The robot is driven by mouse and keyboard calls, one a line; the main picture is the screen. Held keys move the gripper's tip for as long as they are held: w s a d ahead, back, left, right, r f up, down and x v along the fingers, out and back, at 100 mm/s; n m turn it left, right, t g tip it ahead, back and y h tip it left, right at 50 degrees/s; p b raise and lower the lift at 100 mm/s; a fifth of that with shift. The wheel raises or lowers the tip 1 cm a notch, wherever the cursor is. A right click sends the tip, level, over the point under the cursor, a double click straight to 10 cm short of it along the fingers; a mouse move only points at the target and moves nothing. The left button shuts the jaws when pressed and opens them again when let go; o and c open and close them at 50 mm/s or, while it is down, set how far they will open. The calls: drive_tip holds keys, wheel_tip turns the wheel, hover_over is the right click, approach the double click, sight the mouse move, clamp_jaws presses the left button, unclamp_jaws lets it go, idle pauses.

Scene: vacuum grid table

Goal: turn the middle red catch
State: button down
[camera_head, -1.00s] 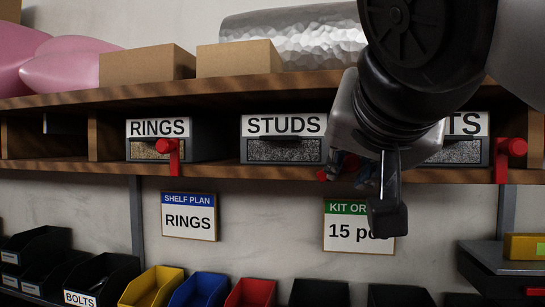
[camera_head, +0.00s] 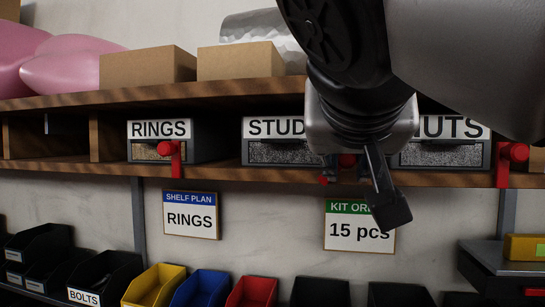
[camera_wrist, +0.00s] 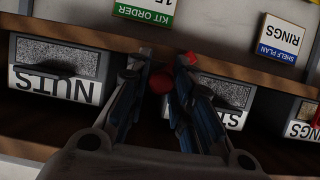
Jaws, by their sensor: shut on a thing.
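The middle red catch (camera_head: 347,160) is on the shelf edge between the STUDS drawer (camera_head: 262,152) and the NUTS drawer (camera_head: 455,154). My gripper (camera_head: 345,170) is at it and hides most of it in the head view. In the wrist view, turned upside down, my gripper (camera_wrist: 165,72) has its fingers on both sides of the catch's round red knob (camera_wrist: 160,83), shut on it. A red end of the catch (camera_wrist: 187,60) shows beyond one finger. In the head view a red bit shows low left of the knob, so the catch looks tilted.
A left red catch (camera_head: 171,149) by the RINGS drawer (camera_head: 160,129) and a right red catch (camera_head: 513,152) hang downward. Boxes (camera_head: 148,65) stand on the upper shelf (camera_head: 200,95). Signs hang below, above several coloured bins (camera_head: 200,288).

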drive_tip(key=shift+w+f, duration=0.1)
drive_tip(key=shift+f, duration=0.15)
drive_tip(key=c, duration=1.8)
unclamp_jaws()
drive_tip(key=o, duration=0.3)
drive_tip(key=shift+w, duration=0.15)
drive_tip(key=shift+o, duration=0.2)
drive_tip(key=shift+r, duration=0.1)
